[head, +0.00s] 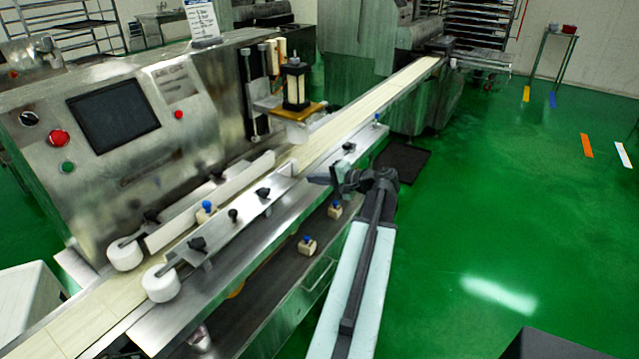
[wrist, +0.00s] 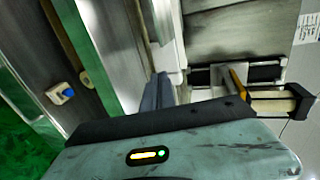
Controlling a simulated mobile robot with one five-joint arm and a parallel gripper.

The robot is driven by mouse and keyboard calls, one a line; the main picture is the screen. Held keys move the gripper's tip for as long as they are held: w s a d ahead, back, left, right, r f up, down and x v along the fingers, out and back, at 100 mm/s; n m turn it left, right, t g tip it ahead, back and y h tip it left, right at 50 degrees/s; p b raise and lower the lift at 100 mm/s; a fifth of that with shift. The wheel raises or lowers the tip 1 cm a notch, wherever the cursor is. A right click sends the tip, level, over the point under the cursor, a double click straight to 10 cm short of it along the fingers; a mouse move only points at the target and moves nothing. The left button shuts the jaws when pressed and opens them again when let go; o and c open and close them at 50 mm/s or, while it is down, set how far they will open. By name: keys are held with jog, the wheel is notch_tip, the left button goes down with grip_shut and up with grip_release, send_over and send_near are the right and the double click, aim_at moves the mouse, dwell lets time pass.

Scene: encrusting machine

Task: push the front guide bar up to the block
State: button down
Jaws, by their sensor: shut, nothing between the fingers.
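The front guide bar (head: 248,208) is a long pale bar with black knobs and a white roller (head: 162,283) at its near end. It runs along the front side of the pale belt. A small beige block with a blue knob (head: 205,211) stands between it and the rear guide bar (head: 215,198), close to the rear one; I cannot tell whether they touch. My gripper (head: 335,178) is to the right of the front bar's far end, over the machine's front edge. In the wrist view its dark fingers (wrist: 158,92) are together and empty, beside a white edge.
Two more blue-knobbed blocks (head: 307,245) (head: 335,210) sit on the lower ledge; one shows in the wrist view (wrist: 62,93). A tower with a yellow plate (head: 300,112) stands over the belt beyond the bars. Green floor (head: 480,220) is clear to the right.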

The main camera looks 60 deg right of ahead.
aim_at(287, 173)
jog(key=x, duration=0.7)
jog(key=shift+w+d+r+b, duration=0.1)
jog(key=shift+w+r+b, duration=0.2)
jog(key=shift+b, duration=0.1)
jog(key=shift+w, duration=0.4)
jog(key=shift+w, duration=0.1)
jog(key=shift+w+d, duration=0.1)
jog(key=shift+w, duration=0.75)
